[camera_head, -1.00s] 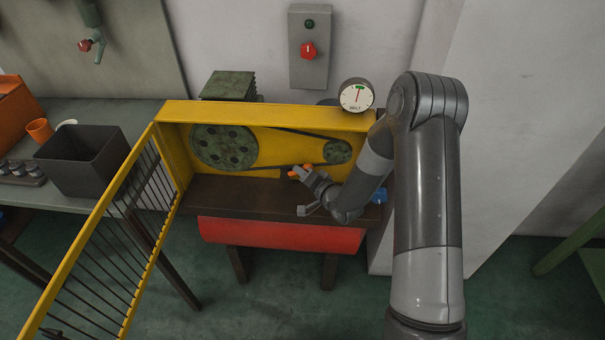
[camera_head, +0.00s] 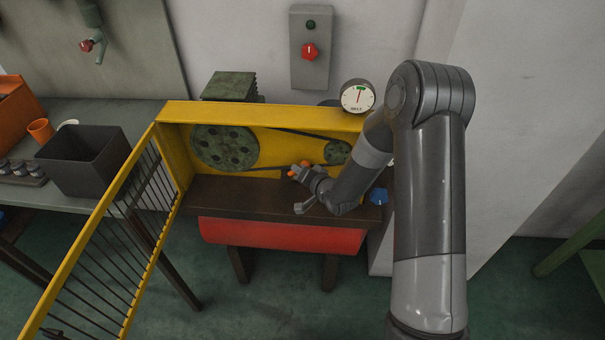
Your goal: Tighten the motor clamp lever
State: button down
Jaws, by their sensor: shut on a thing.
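The motor clamp lever (camera_head: 305,163) shows as small orange parts low in the yellow machine housing (camera_head: 270,114), between the large green pulley (camera_head: 224,147) and the small green pulley (camera_head: 337,152). My gripper (camera_head: 297,173) is at the orange lever and shut on it. The fingers and wrist hide much of the lever. A dark belt (camera_head: 290,132) runs around both pulleys. The round belt gauge (camera_head: 357,96) on the housing top has its red needle pointing up near a green mark.
The yellow barred guard (camera_head: 100,235) stands swung open at the left. A grey bin (camera_head: 83,161) is on the left bench. A wall box (camera_head: 310,48) with a red knob is above. A blue object (camera_head: 377,196) lies right of my wrist.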

aim_at(284, 164)
jog(key=a+r+n+h, duration=0.1)
jog(key=a+n+h, duration=0.1)
jog(key=h, duration=0.1)
jog(key=shift+r+g, duration=0.4)
jog(key=shift+a+r+n+h, duration=0.2)
jog(key=shift+a+n+h, duration=0.45)
jog(key=shift+h, duration=0.2)
jog(key=shift+a+r+n+h, duration=0.15)
jog(key=shift+a+n+h, duration=0.45)
jog(key=shift+h, duration=0.25)
jog(key=shift+w+a+g, duration=0.1)
jog(key=shift+a+g, duration=0.1)
jog(key=shift+g, duration=0.1)
jog(key=c, duration=1.4)
grip_release()
jog(key=shift+o, duration=0.2)
jog(key=v, duration=1)
jog(key=shift+s+r, duration=0.25)
jog(key=shift+s, duration=0.1)
